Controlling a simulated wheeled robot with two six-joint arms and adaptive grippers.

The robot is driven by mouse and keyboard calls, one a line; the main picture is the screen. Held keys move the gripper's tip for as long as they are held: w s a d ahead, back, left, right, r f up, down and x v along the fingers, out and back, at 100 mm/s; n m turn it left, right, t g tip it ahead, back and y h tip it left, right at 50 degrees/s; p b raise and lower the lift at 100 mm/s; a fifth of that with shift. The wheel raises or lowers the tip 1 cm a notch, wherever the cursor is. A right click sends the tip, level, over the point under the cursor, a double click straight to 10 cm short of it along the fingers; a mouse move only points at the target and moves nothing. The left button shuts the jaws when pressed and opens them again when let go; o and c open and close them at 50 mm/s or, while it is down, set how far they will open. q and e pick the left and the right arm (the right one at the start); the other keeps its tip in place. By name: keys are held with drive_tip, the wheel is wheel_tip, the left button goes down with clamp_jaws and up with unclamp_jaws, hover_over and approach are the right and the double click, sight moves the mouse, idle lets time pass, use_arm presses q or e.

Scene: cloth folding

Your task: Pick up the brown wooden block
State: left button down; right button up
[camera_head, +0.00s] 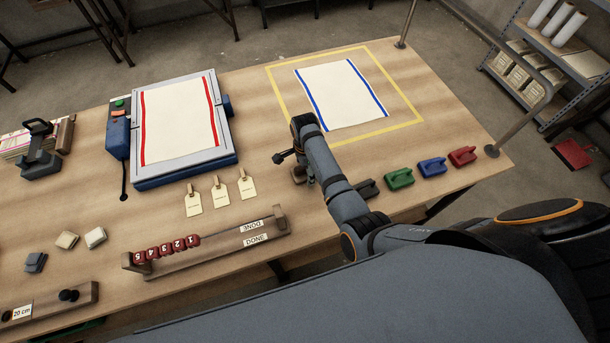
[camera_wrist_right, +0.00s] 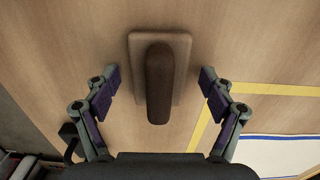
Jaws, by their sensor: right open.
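The brown wooden block (camera_wrist_right: 176,85) lies on the wooden table in the right wrist view, a flat base with a darker rounded handle on top. My right gripper (camera_wrist_right: 158,80) is open, with one finger on each side of the block and visible gaps between fingers and block. In the head view my right gripper (camera_head: 290,158) is over the table left of the yellow outline's near corner. The brown block (camera_head: 298,174) is mostly hidden there behind the gripper and arm. My left gripper is not in view.
A white cloth with blue stripes (camera_head: 341,94) lies inside a yellow outline (camera_head: 405,100). Green (camera_head: 399,179), blue (camera_head: 431,168) and red (camera_head: 462,156) handled blocks stand to the right. Tags, a bead counter (camera_head: 215,243) and a framed red-striped cloth (camera_head: 180,120) lie to the left.

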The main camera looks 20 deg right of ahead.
drive_tip(key=shift+r, duration=0.1)
drive_tip(key=shift+c, duration=0.4)
drive_tip(key=shift+c, duration=1.3)
drive_tip(key=c, duration=1.1)
wheel_tip(320, 180, up, 10)
drive_tip(key=p, duration=1.1)
drive_tip(key=shift+r, duration=0.2)
drive_tip(key=shift+f, duration=0.15)
drive_tip(key=o, duration=0.8)
drive_tip(key=c, duration=0.5)
drive_tip(key=shift+o, duration=0.2)
drive_tip(key=shift+f, duration=0.1)
